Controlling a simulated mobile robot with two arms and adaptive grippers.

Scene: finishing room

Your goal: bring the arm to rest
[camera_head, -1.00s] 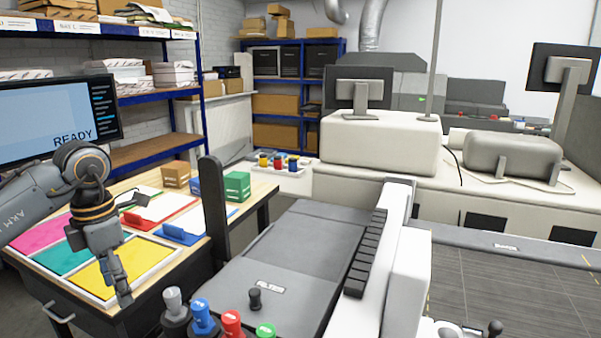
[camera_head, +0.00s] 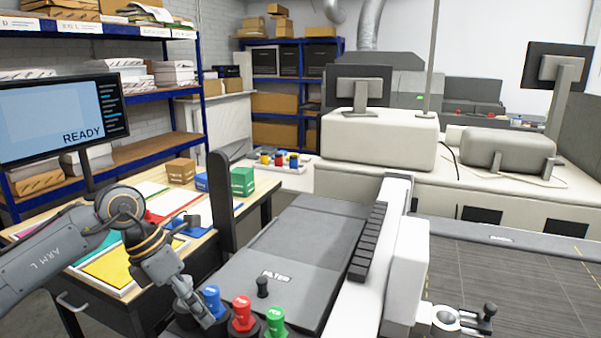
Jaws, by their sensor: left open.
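My left arm (camera_head: 70,248) comes in from the left edge, over the wooden table. My left gripper (camera_head: 207,322) hangs down and to the right at the front, with its fingers open. I see nothing between the fingers. In the picture it overlaps the grey knob beside the blue knob (camera_head: 212,300); I cannot tell whether they touch. My right gripper is not in view.
The wooden table (camera_head: 258,190) holds colored sheets, a brown box (camera_head: 181,171) and a green box (camera_head: 243,181). A red knob (camera_head: 242,312) and green knob (camera_head: 275,322) stand at the grey machine's (camera_head: 300,240) front. A READY screen (camera_head: 60,118) stands behind my arm.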

